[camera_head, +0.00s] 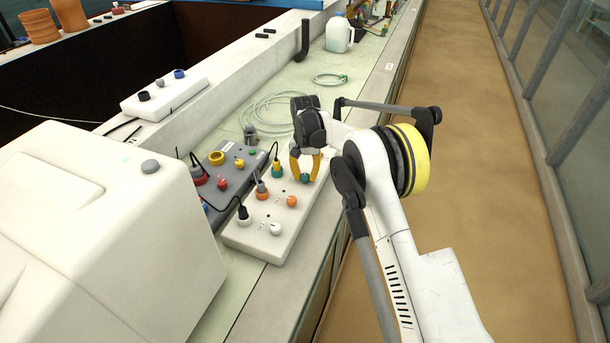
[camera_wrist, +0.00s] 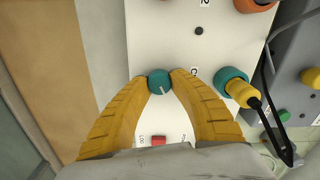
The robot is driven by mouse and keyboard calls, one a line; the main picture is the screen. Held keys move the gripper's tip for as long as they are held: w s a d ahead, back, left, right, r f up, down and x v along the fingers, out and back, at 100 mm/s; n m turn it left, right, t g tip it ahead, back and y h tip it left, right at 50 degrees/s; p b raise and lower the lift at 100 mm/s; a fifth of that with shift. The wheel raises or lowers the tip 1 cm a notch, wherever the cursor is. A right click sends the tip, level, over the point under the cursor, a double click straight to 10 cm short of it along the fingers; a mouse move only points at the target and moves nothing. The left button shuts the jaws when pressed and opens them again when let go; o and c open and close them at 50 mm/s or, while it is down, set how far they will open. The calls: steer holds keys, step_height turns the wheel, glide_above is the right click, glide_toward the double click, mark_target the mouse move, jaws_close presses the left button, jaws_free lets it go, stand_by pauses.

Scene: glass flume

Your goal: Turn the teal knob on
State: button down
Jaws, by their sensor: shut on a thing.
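The teal knob (camera_wrist: 159,80) sits on the white control box, with a pale pointer line angled down and slightly right in the wrist view. My gripper (camera_wrist: 160,84) has its two yellow fingers closed on either side of the knob, touching it. In the head view my gripper (camera_head: 305,168) reaches down over the far end of the white box (camera_head: 262,238), and the teal knob (camera_head: 304,178) shows between the fingertips. A small black dot and a partly hidden letter are on the panel near the knob.
A teal socket with a yellow plug and black cable (camera_wrist: 232,82) is close beside the right finger. An orange knob (camera_head: 291,201) and a white knob (camera_head: 276,228) share the box. A grey box (camera_head: 232,168) with plugs stands left of it.

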mark_target(306, 175)
steer(key=m, duration=0.5)
steer(key=shift+m, duration=0.4)
stand_by(0.3)
steer(key=c, duration=1.1)
jaws_free()
step_height(306, 175, up, 12)
steer(key=shift+d, duration=0.1)
